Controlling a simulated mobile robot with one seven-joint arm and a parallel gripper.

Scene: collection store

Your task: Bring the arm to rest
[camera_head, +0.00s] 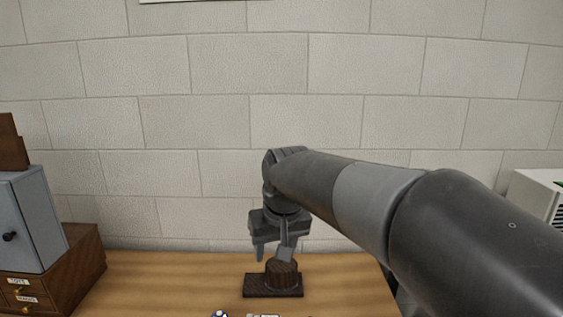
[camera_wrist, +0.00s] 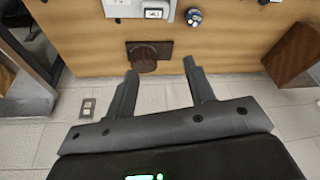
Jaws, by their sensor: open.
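My gripper (camera_head: 272,249) hangs from the arm over the back of the wooden table (camera_head: 180,285). In the wrist view my gripper (camera_wrist: 160,82) is open, with its two fingers apart and nothing between them. A dark wooden block with a round post (camera_head: 283,277) stands on the table just below the gripper in the head view. In the wrist view the same dark block (camera_wrist: 163,48) lies beyond the fingertips, near the table edge. I cannot tell from these views how far the fingertips are above it.
A grey cabinet (camera_head: 32,218) stands on a wooden drawer box (camera_head: 65,278) at the left. A white appliance (camera_head: 535,192) is at the right. A block wall (camera_head: 210,120) closes the back.

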